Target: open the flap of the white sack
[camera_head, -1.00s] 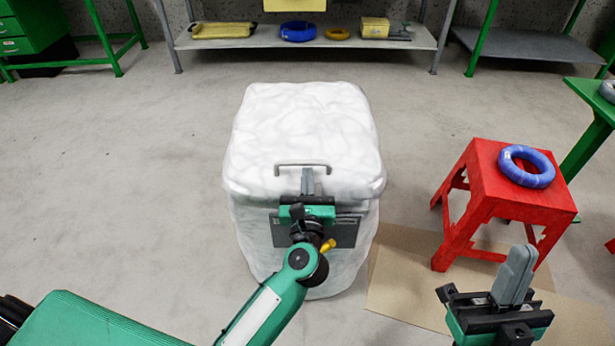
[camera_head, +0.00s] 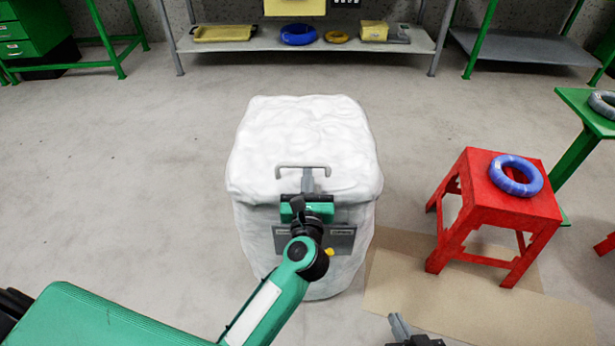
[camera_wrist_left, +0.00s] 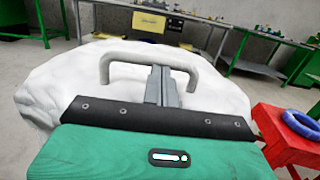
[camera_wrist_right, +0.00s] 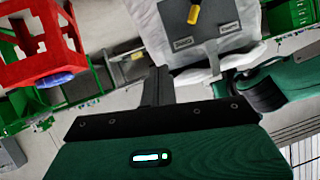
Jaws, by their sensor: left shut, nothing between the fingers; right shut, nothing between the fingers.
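The white sack (camera_head: 262,235) stands upright on the floor, its white lumpy flap (camera_head: 300,130) lying over the top. A grey handle (camera_head: 284,168) is on the flap's near part; it also shows in the left wrist view (camera_wrist_left: 105,68). My left gripper (camera_head: 308,175) is at the handle, its shut fingers (camera_wrist_left: 161,75) reaching up to the bar near its middle with nothing between them. Whether they touch the bar, I cannot tell. My right gripper (camera_head: 397,322) is shut and empty, low and to the right of the sack, away from it.
A red stool (camera_head: 500,205) with a blue cable coil (camera_head: 516,187) stands to the right. A tan sheet (camera_head: 470,307) lies beside the sack. A green table (camera_head: 585,115) is at the far right, and a low shelf (camera_head: 250,42) at the back. The floor to the left is clear.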

